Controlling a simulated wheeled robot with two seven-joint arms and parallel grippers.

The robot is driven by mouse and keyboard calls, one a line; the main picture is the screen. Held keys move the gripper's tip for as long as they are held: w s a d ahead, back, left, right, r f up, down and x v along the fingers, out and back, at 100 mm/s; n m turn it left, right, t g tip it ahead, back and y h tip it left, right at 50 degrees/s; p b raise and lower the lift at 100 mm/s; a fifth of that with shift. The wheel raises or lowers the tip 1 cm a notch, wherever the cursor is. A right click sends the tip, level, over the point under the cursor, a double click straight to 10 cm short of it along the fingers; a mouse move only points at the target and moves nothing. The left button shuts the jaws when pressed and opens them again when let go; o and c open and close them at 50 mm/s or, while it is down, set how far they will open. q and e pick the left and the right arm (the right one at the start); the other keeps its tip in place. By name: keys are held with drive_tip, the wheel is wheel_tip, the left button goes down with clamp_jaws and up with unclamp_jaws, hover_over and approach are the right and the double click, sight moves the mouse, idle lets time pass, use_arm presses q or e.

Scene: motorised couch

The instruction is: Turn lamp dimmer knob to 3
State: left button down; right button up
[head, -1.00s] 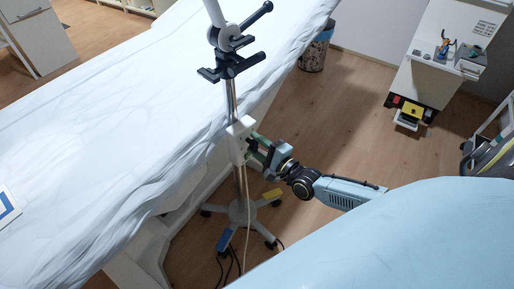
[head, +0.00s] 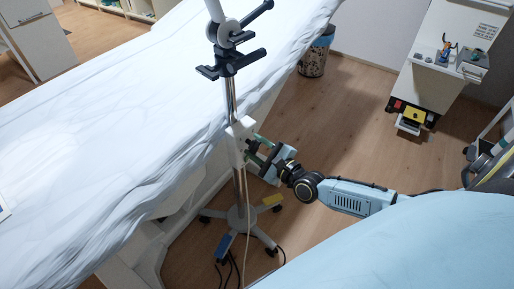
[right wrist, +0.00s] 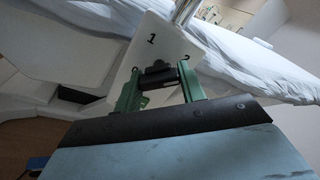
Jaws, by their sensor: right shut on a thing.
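The lamp dimmer is a white box (head: 236,134) on the lamp's metal pole. In the right wrist view the box face (right wrist: 163,38) is tilted and carries a printed "1". A black knob (right wrist: 158,76) sticks out from the box. My right gripper (head: 253,151) is at the box's right side, its green fingers on either side of the knob. In the right wrist view the gripper (right wrist: 157,88) is shut on the knob. My left gripper is not in view.
The pole (head: 231,97) bears black clamps (head: 232,66) and stands on a wheeled base (head: 241,217) with cables nearby. A couch with a white sheet (head: 110,110) is close on the left. Wooden floor (head: 340,120) is open to the right, before a white cabinet (head: 440,75).

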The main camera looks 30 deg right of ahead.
drive_tip(key=o, duration=1)
drive_tip(key=shift+s, duration=0.2)
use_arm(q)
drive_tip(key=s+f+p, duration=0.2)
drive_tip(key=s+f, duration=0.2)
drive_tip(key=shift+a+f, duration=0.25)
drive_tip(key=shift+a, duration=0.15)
use_arm(e)
drive_tip(key=v, duration=1.3)
